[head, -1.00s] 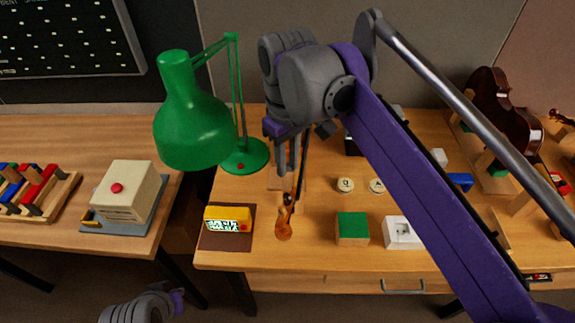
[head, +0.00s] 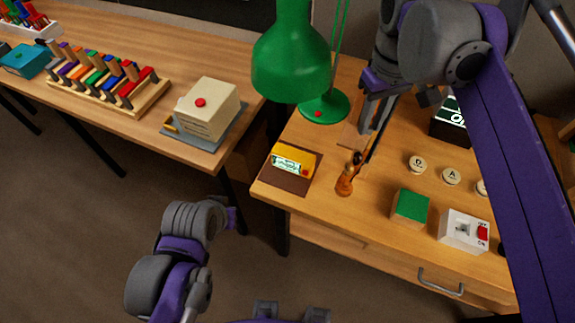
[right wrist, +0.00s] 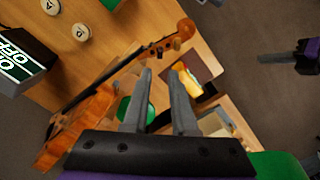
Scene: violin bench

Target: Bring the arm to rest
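My right gripper (head: 369,127) is low over the right bench. In the right wrist view its two fingers (right wrist: 160,75) stand apart with nothing gripped between them. A brown violin (right wrist: 75,127) lies to the left of the fingers in that view, its neck running past their tips. In the head view its scroll end (head: 347,178) shows at the bench front, with the rest mostly hidden behind my right arm. My left arm (head: 185,255) hangs over the floor in front of the benches. Its fingers cannot be made out clearly.
A green lamp (head: 290,55) stands left of my right gripper. A yellow device (head: 293,160), a green-topped block (head: 410,207), a white switch box (head: 463,230) and round lettered pieces (head: 417,163) sit nearby. The left bench holds a beige box (head: 207,112) and a peg rack (head: 110,85). Floor between is clear.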

